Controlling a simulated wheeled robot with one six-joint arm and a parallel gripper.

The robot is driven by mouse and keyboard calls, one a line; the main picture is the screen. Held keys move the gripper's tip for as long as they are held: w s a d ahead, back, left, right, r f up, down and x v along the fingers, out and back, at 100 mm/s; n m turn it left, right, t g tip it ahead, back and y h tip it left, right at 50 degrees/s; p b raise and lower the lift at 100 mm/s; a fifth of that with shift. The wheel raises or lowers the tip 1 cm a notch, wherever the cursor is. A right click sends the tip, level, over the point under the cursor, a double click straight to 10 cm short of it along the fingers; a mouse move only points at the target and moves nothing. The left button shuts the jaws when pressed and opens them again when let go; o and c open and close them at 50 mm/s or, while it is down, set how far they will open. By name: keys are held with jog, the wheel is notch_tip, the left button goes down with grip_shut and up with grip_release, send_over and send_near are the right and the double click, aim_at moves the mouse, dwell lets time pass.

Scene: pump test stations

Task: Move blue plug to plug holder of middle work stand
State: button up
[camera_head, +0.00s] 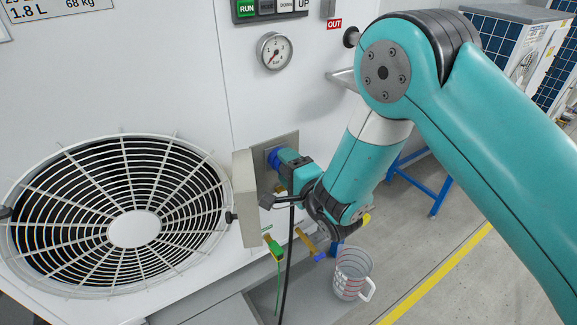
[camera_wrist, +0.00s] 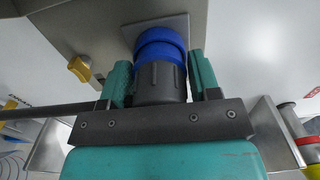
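The blue plug (camera_head: 273,158) sits against a grey metal plate (camera_head: 290,141) on the front of the white unit, beside the fan grille. In the wrist view the blue plug (camera_wrist: 160,43) has blue rings and a dark grey ribbed body, with its far end at the plate. My gripper (camera_head: 287,166) is at the plug. In the wrist view my gripper (camera_wrist: 161,72) has one teal finger on each side of the grey body, very close to it. I cannot tell whether the fingers press on it. I cannot make out a plug holder.
A fan grille (camera_head: 134,228) fills the left. A pressure gauge (camera_head: 274,51) and a button panel (camera_head: 268,8) are above. Green-handled and yellow parts hang below, near a measuring jug (camera_head: 352,274). A yellow knob (camera_wrist: 80,69) is left of the plug. Open floor lies right.

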jog(key=c, duration=0.8)
jog(key=shift+b+v, duration=0.75)
jog(key=shift+v, duration=0.15)
jog(key=shift+b+v, duration=0.65)
jog(key=shift+v, duration=1.45)
jog(key=w+d+m+t+h, duration=0.1)
jog(key=w+d+m+h, duration=0.1)
jog(key=d, duration=0.7)
jog(key=w+d+m+t+h, duration=0.1)
jog(key=w+d+m+h, duration=0.1)
jog(key=d, duration=0.7)
jog(key=w+d+m+t+h, duration=0.1)
jog(key=w+d+m+h, duration=0.1)
jog(key=d+h, duration=0.4)
jog(key=w+d, duration=0.1)
jog(key=d, duration=0.2)
jog(key=shift+w+d+m, duration=0.25)
jog(key=shift+w+m, duration=0.05)
jog(key=shift+m, duration=0.1)
